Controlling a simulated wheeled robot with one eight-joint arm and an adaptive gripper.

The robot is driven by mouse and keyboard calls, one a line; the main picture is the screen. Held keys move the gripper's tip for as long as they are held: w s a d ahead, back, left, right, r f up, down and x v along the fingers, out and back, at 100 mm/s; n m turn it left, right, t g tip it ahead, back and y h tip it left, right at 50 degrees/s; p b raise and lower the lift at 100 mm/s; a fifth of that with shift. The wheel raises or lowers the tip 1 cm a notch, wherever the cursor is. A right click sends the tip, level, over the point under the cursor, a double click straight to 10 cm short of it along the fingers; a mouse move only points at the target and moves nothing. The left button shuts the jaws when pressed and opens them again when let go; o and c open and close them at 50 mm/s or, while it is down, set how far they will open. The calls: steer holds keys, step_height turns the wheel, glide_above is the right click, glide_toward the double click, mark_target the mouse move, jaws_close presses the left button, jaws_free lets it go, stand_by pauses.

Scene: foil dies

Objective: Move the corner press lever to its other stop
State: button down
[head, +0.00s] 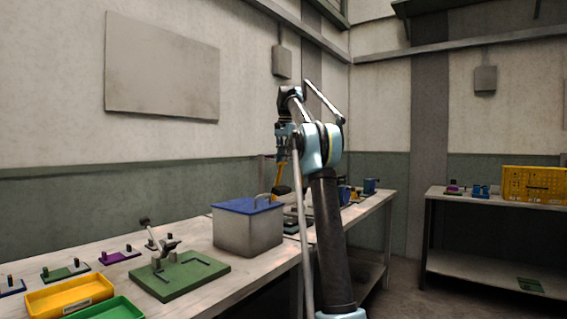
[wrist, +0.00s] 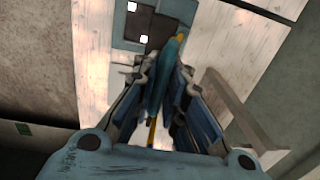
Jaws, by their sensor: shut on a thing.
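My gripper (head: 281,158) is at the back of the long bench, beyond the blue-lidded box. It points down and is shut on a slim yellow piece (head: 280,173) with a dark end (head: 282,190) just below it. In the wrist view my gripper (wrist: 165,70) closes around a narrow teal piece with a yellow tip (wrist: 180,37). I cannot tell whether this piece is the corner press lever. A low grey and dark fixture (head: 291,222) stands on the bench below, partly hidden by the box and my arm. Which stop the lever is at cannot be seen.
The grey box (head: 248,235) with a blue lid stands close in front of my gripper. A green plate (head: 180,277) with a knobbed lever (head: 152,238) is nearer on the bench, beside yellow (head: 68,296) and green trays. A second bench (head: 490,208) stands at right.

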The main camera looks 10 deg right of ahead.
steer(key=shift+w+a+r, duration=0.15)
steer(key=shift+w+a, duration=0.3)
steer(key=shift+a, duration=0.05)
steer(key=shift+w+a+r, duration=0.15)
steer(key=shift+w+a, duration=0.3)
steer(key=shift+a, duration=0.05)
steer(key=shift+w+a, duration=0.1)
steer(key=c, duration=1.7)
jaws_free()
steer(key=shift+a, duration=0.1)
steer(key=shift+o, duration=0.2)
steer(key=s+f+n, duration=0.2)
steer(key=s, duration=0.7)
steer(key=s+f+n, duration=0.1)
steer(key=s+f, duration=0.2)
steer(key=s, duration=0.6)
steer(key=s+d+f+n, duration=0.3)
steer(key=s+f, duration=1.6)
steer(key=f, duration=0.1)
steer(key=s+d+f+n+t, duration=0.1)
steer(key=s+d+f, duration=0.3)
steer(key=s+f, duration=1.6)
steer(key=shift+f+n+t+h, duration=0.3)
steer(key=shift+n, duration=0.6)
